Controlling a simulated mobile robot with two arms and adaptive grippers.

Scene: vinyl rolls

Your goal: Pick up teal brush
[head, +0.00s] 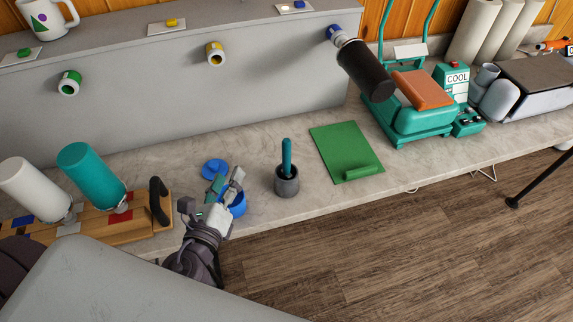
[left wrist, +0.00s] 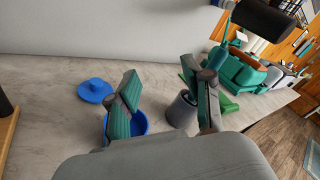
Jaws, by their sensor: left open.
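The teal brush (head: 287,152) stands upright, handle up, in a dark grey cup (head: 287,184) on the counter. Its lower end is hidden inside the cup. My left gripper (head: 227,182) is open and empty, to the left of the cup and above a blue bowl (head: 239,207). In the left wrist view, my left gripper (left wrist: 158,74) has its fingers spread wide, and the right finger partly covers the grey cup (left wrist: 181,112). A teal handle (left wrist: 226,35) shows behind that finger, apparently the brush. My right gripper does not show.
A blue lid (head: 214,168) lies behind the bowl. A green sheet (head: 340,150) with a rolled edge lies right of the cup. A teal heat press (head: 415,115) stands further right. Teal (head: 92,175) and white (head: 32,188) rolls stand at left.

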